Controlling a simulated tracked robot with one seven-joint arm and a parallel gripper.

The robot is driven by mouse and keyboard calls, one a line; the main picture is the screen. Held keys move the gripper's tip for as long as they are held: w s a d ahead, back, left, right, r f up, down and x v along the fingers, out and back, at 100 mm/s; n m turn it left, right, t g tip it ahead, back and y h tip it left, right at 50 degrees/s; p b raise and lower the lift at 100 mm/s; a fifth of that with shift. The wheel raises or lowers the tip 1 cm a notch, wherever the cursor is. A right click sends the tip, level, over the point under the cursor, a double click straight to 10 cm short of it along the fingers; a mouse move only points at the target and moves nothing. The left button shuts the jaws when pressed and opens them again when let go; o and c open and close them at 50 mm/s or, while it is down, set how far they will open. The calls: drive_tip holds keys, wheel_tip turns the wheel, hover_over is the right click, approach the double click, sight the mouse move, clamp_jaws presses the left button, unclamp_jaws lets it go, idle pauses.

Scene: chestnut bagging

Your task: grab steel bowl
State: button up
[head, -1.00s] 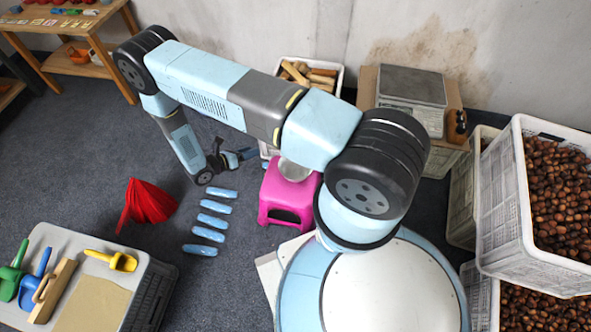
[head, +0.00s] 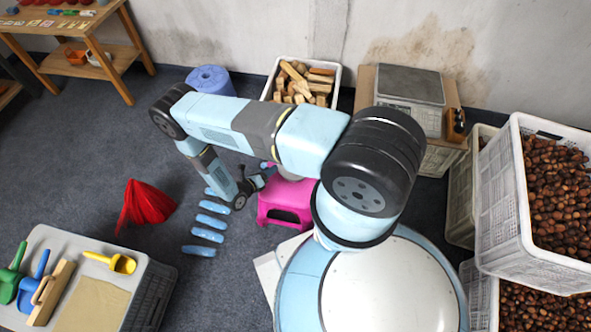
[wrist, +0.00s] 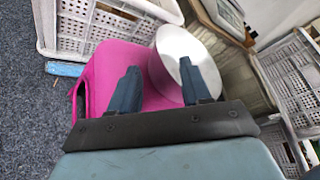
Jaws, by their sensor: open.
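The steel bowl (wrist: 176,50) sits on a pink stool (wrist: 110,62) in the wrist view, toward the stool's right side. In the head view the pink stool (head: 287,202) stands on the floor left of my base, and my arm covers most of the bowl. My gripper (wrist: 160,72) is open and empty in the wrist view. Its right finger overlaps the bowl in the picture and its left finger is over the bare pink top. I cannot tell whether a finger touches the bowl. In the head view my gripper (head: 262,175) is beside the stool's upper left.
Crates of chestnuts (head: 560,190) fill the right. A red folded item (head: 147,203) and several blue bundles (head: 208,221) lie on the floor to the left.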

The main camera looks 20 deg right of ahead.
drive_tip(key=shift+w+a+x, duration=0.1)
drive_tip(key=shift+w+x, duration=0.05)
drive_tip(key=shift+x, duration=1.7)
drive_tip(key=shift+w+a+x, duration=0.1)
drive_tip(key=shift+w+x, duration=0.1)
drive_tip(key=shift+x, duration=1.7)
drive_tip(key=shift+f, duration=0.1)
drive_tip(key=shift+c, duration=0.4)
clamp_jaws()
